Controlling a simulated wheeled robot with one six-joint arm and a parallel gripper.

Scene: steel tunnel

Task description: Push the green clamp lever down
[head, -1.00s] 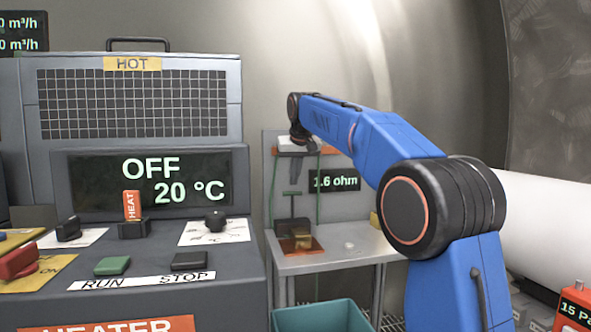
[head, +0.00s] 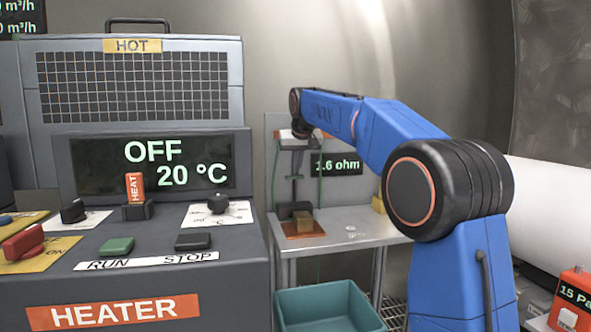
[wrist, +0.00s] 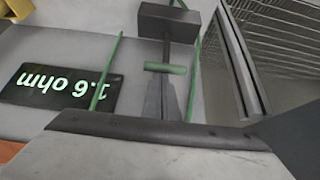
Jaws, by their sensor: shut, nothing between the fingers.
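The green clamp lever's crossbar (wrist: 178,69) shows in the wrist view, on a dark stem that runs to a dark block (wrist: 168,22). My gripper (wrist: 167,84) is shut and empty. Its grey fingertips end right at the crossbar in the wrist view; I cannot tell whether they touch it. In the head view my gripper (head: 294,192) points down over the clamp, above the dark block and a copper-coloured plate (head: 303,235).
Thin green cables (wrist: 106,72) run on both sides of the lever. A "1.6 ohm" display (head: 337,164) stands behind the small table (head: 342,248). A yellow block (head: 378,204) sits at the table's right. A teal bin (head: 327,308) is below, and the heater console (head: 170,240) is at left.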

